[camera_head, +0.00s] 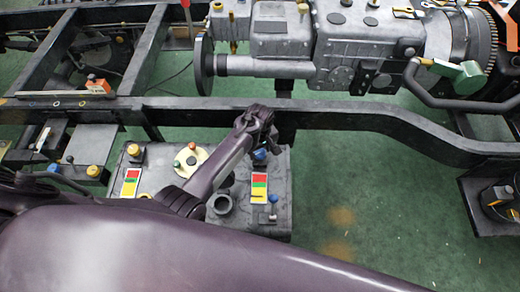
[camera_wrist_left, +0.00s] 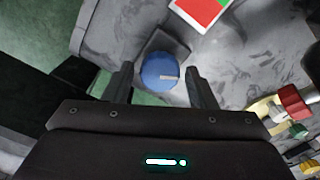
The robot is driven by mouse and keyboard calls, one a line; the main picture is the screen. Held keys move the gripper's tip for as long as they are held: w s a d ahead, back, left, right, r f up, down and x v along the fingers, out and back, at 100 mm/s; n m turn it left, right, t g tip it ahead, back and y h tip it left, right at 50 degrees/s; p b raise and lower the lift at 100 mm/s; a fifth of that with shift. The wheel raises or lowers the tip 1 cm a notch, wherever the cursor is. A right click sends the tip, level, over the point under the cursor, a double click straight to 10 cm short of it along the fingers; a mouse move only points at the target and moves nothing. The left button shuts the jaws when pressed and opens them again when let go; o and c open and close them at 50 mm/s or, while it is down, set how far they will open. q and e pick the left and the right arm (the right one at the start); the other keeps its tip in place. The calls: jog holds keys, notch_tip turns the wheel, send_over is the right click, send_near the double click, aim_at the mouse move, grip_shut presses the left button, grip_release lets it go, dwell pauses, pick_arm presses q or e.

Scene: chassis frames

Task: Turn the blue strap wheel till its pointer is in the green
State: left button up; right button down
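The blue strap wheel (camera_head: 260,155) is a round blue knob on the grey tank, just under my left gripper (camera_head: 263,138). In the left wrist view the blue wheel (camera_wrist_left: 158,72) shows from above, with a pale line pointing right. The left gripper (camera_wrist_left: 158,69) is open, its two fingers on either side of the wheel with gaps visible. A card with red, green and yellow bands (camera_head: 260,187) lies beside the wheel; a small dark mark seems to be on the yellow. Part of this card (camera_wrist_left: 200,10) shows in the wrist view. My right gripper is out of view.
A second banded card (camera_head: 131,182) and a round cream plate with red and green knobs (camera_head: 191,161) are left on the tank. A blue-topped lever (camera_head: 272,199) stands near the card. The dark chassis rail (camera_head: 340,118) runs just behind the gripper. Green floor (camera_head: 370,210) is open right.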

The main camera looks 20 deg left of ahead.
pick_arm(q)
jog(key=c, duration=0.7)
jog(key=shift+c, duration=0.4)
jog(key=shift+r+m, duration=0.1)
jog(key=shift+m, duration=0.2)
jog(key=shift+m+p, duration=0.9)
jog(key=shift+m, duration=0.3)
jog(key=shift+m+p, duration=0.55)
jog(key=shift+m, duration=1.45)
jog(key=o, duration=1)
